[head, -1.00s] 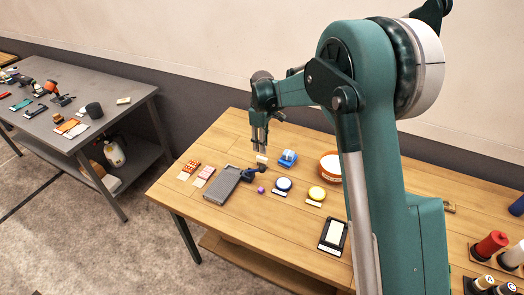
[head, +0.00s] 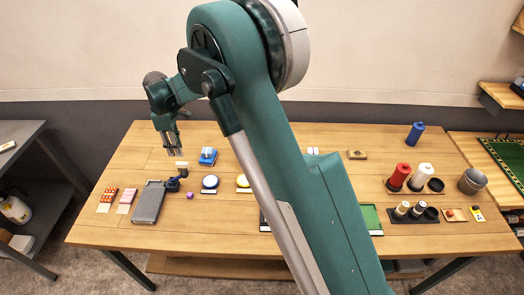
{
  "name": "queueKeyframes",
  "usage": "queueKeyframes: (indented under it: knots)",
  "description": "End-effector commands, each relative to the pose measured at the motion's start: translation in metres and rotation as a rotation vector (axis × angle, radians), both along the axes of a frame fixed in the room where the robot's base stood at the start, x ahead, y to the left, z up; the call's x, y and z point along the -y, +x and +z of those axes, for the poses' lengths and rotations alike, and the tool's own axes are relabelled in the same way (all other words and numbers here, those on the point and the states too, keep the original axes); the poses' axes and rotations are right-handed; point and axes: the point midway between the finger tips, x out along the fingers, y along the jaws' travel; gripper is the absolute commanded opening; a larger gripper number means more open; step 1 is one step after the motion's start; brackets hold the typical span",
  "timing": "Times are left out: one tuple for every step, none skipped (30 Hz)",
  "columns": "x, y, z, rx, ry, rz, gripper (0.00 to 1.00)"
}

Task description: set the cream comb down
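A small cream block-like piece (head: 182,165), probably the cream comb, shows just below and slightly right of my fingertips. It is too small to make out teeth. My gripper (head: 173,153) points down over the left part of the wooden table (head: 120,165). The two fingers show as thin grey bars close together. I cannot tell whether they touch the cream piece or whether it rests on something. A dark blue tool-like thing (head: 175,183) lies just below the cream piece in the picture.
Red-and-white packs (head: 108,197) lie left. My arm hides the table's middle. Bare wood lies behind the grey slab.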

Motion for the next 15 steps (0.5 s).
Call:
queueKeyframes:
  knots:
    - [0.000, 0.000, 0.000, 0.000, 0.000, 0.000, 0.25]
    - [0.000, 0.000, 0.000, 0.000, 0.000, 0.000, 0.25]
    - [0.000, 0.000, 0.000, 0.000, 0.000, 0.000, 0.25]
    - [0.000, 0.000, 0.000, 0.000, 0.000, -0.001, 0.25]
    - [0.001, 0.000, 0.001, 0.000, 0.000, -0.001, 0.25]
    - [0.002, 0.000, 0.002, 0.001, 0.001, -0.003, 0.25]
    - [0.003, 0.000, 0.003, 0.002, 0.001, -0.005, 0.25]
    - [0.004, 0.001, 0.004, 0.003, 0.002, -0.008, 0.25]
    - [0.007, 0.001, 0.006, 0.004, 0.003, -0.014, 0.25]
    - [0.009, 0.001, 0.009, 0.006, 0.005, -0.019, 0.25]
    - [0.012, 0.002, 0.012, 0.008, 0.006, -0.025, 0.25]
    - [0.017, 0.002, 0.016, 0.010, 0.008, -0.035, 0.25]
    - [0.022, 0.003, 0.020, 0.013, 0.010, -0.043, 0.25]
    - [0.026, 0.003, 0.024, 0.015, 0.012, -0.052, 0.25]
    - [0.033, 0.004, 0.030, 0.019, 0.015, -0.066, 0.25]
